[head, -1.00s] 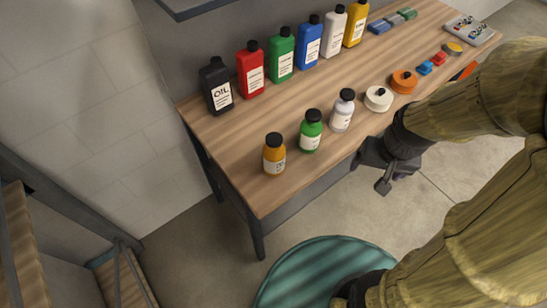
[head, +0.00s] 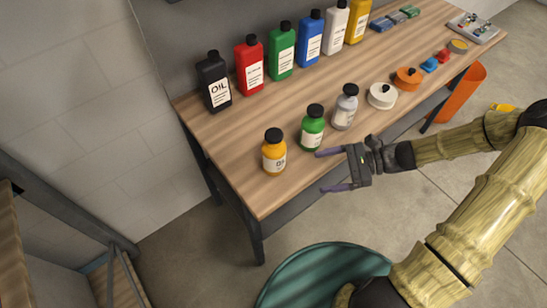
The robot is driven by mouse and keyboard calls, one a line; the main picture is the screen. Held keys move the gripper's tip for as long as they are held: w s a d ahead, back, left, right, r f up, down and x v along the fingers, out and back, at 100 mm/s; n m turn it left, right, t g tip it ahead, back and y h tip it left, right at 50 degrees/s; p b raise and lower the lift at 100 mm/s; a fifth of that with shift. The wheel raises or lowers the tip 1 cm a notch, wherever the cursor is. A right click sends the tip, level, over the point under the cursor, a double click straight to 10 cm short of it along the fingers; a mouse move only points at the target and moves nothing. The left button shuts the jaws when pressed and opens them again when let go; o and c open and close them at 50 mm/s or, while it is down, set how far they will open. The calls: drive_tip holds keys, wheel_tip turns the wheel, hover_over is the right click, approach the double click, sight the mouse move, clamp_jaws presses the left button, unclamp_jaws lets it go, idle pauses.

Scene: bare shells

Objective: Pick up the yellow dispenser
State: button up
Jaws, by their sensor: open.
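A small yellow bottle (head: 273,153) with a black cap and a white label stands upright near the front left part of the wooden table (head: 225,140). A taller yellow bottle (head: 357,24) stands in the back row; I cannot tell by name which one is the dispenser. My gripper (head: 320,172) is open and empty at the table's front edge. Its two purple fingers point left towards the small yellow bottle, with a gap between them. The upper fingertip shows just below the small green bottle (head: 312,130); I cannot tell whether they touch.
A small silver-grey bottle (head: 346,108), a white round container (head: 382,97) and an orange one (head: 407,79) stand along the front. Black (head: 214,84), red (head: 249,68) and other tall bottles line the back. An orange bin (head: 461,95) stands at the table's right. Wood left of the small yellow bottle is clear.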

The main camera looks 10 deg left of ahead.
drive_tip(key=w+m+t+y, duration=0.1)
drive_tip(key=w+y, duration=0.1)
drive_tip(key=w+r+m+t+y, duration=0.1)
drive_tip(key=m, duration=0.1)
drive_tip(key=shift+w+d+r+y, duration=0.15)
drive_tip(key=shift+w+r+y, duration=0.05)
drive_tip(key=shift+w+y, duration=0.2)
drive_tip(key=p, duration=0.3)
approach(274, 155)
drive_tip(key=w+a, duration=0.1)
drive_tip(key=a, duration=0.1)
drive_tip(key=a+f, duration=0.1)
drive_tip(key=a, duration=0.1)
drive_tip(key=w+a+f, duration=0.1)
drive_tip(key=a, duration=0.1)
drive_tip(key=shift+w+a, duration=0.15)
drive_tip(key=shift+w, duration=0.15)
drive_tip(key=shift+a+f, duration=0.15)
drive_tip(key=shift+a, duration=0.4)
